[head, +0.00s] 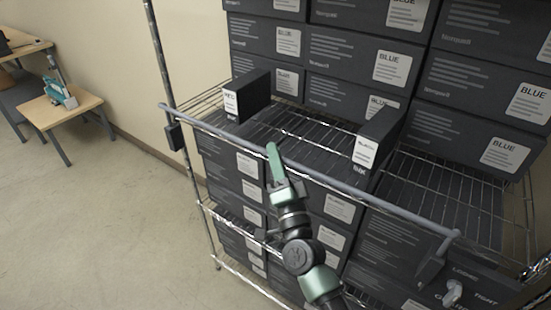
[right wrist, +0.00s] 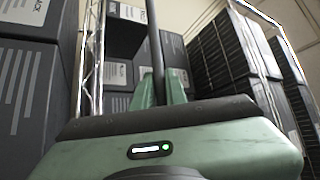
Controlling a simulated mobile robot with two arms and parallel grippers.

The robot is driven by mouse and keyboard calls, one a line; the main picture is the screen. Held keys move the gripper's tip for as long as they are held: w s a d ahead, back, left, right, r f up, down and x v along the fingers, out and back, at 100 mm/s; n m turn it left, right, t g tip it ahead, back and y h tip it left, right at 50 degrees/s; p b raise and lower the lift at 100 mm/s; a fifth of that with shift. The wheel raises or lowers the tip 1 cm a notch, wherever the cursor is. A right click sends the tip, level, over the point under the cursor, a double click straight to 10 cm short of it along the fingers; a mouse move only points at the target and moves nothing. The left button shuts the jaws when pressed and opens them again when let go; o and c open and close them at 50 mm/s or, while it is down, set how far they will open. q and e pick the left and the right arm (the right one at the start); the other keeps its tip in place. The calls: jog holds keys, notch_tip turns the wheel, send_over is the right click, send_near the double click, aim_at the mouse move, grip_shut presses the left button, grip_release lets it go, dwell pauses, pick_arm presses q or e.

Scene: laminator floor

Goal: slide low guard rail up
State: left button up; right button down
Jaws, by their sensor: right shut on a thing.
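The low guard rail (head: 215,128) is a grey bar. It runs across the front of the wire rack, from a dark clamp (head: 174,136) on the left post to a bracket (head: 432,268) at the lower right. My green right gripper (head: 273,160) is at the rail, left of its middle, and is shut on it. In the right wrist view, the rail (right wrist: 157,50) shows as a dark bar between the two green fingers (right wrist: 160,88). The fingers hide the gripped part of the rail in the head view. My left gripper is not in view.
A knob (head: 453,292) sits by LOOSE and TIGHT lettering. Open floor (head: 90,220) lies left, with a small wooden table (head: 50,112) beyond.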

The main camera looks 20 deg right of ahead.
notch_tip(320, 180, up, 2)
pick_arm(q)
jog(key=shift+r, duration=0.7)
pick_arm(e)
jog(key=shift+d, duration=0.1)
jog(key=c, duration=1.5)
grip_release()
jog(key=shift+o, duration=0.2)
jog(key=shift+f, duration=0.1)
